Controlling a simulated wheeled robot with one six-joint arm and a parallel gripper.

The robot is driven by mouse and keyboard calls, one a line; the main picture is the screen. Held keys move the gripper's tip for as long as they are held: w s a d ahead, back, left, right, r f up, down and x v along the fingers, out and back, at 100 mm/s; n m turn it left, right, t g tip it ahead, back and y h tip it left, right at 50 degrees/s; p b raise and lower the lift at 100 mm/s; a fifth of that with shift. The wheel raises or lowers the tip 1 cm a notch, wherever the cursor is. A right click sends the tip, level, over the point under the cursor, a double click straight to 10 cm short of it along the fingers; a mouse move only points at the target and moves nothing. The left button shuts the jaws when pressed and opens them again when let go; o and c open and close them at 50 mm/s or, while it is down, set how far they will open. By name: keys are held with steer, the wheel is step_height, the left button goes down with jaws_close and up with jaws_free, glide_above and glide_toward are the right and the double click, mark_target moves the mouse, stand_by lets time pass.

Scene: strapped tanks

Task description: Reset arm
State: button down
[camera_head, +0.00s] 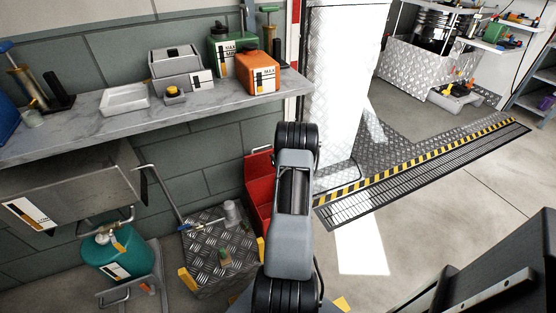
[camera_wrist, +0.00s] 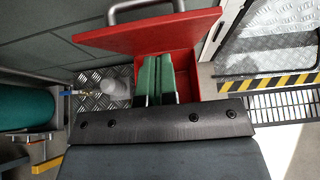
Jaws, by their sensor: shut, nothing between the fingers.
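In the wrist view my gripper (camera_wrist: 157,78) shows as two narrow green fingers side by side beyond a dark bar with screws. The fingers are shut with nothing between them. They appear in front of an open red box (camera_wrist: 184,62), and I cannot tell how far apart the two are. In the head view my arm (camera_head: 291,210) runs up the middle of the picture, and my gripper is not distinguishable there. The same red box (camera_head: 257,190) stands left of the arm, partly hidden by it.
A marble-like shelf (camera_head: 85,122) holds an orange container (camera_head: 257,71), a green container (camera_head: 228,52) and trays. A teal tank (camera_head: 118,254) and a metal tread plate (camera_head: 217,262) are lower left. A floor grate (camera_head: 430,172) crosses the right.

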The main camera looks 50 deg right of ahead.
steer(key=shift+v, duration=1.85)
